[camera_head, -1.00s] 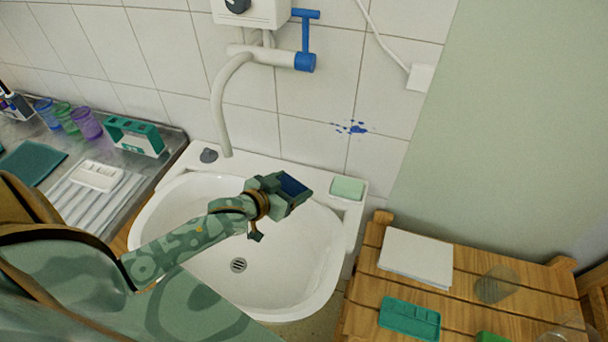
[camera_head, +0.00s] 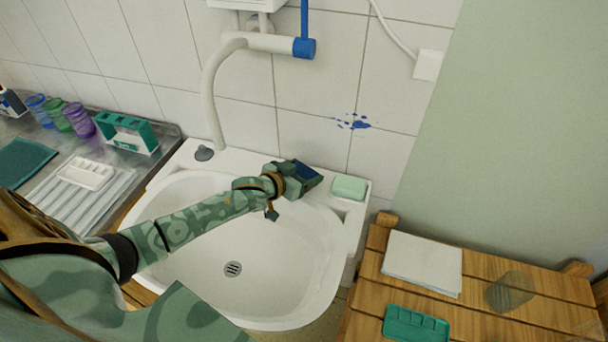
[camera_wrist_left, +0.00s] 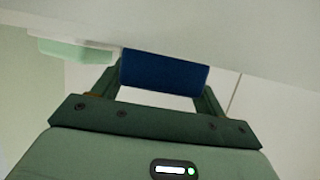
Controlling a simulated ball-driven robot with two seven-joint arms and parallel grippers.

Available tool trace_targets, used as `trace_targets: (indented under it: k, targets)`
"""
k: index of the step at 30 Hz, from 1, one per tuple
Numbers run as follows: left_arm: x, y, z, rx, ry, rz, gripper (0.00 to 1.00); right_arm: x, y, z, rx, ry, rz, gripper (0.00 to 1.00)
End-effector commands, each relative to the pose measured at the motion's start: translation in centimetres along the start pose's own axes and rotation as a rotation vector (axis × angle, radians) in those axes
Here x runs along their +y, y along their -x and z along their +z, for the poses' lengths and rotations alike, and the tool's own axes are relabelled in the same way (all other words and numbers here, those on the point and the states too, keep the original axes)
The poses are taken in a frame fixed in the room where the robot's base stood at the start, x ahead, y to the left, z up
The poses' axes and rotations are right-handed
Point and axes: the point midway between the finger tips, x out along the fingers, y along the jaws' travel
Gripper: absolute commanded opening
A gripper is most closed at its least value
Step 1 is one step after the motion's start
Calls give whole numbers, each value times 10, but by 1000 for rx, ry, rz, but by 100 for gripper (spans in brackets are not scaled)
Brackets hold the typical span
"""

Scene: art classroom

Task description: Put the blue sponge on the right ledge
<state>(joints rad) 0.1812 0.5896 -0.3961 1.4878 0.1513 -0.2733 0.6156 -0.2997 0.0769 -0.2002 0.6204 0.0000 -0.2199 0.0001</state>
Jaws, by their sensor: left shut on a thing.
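The blue sponge (camera_head: 308,171) is held in my left gripper (camera_head: 301,176), above the back right part of the sink. In the left wrist view the dark blue sponge (camera_wrist_left: 165,70) spans between the two fingers, close to a pale surface. The right ledge (camera_head: 340,204) is the white back right corner of the sink. A pale green block (camera_head: 349,187) lies on it, just right of the gripper, with a small gap to it. The green block also shows in the wrist view (camera_wrist_left: 75,50). Whether the sponge touches the ledge cannot be told. My right gripper is out of view.
The white sink basin (camera_head: 270,270) lies below my left arm. The tap spout (camera_head: 210,95) comes down behind it. A wooden slatted table (camera_head: 365,290) with a white paper stack (camera_head: 422,262) and green tray (camera_head: 415,324) stands at right. The metal counter (camera_head: 165,142) at left holds cups.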

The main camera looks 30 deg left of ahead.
Motion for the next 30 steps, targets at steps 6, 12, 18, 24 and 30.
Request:
trace_targets:
  k: [6,12,18,24,30]
  targets:
    - [-2,-4,1,4,-1,0,51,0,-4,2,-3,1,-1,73]
    - [-2,-6,4,3,-1,0,75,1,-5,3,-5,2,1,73]
    - [-2,-5,4,3,-1,0,94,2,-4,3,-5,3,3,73]
    - [-2,-4,0,4,-2,0,94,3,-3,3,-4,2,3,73]
    - [-2,31,-2,2,-2,0,94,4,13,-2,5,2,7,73]
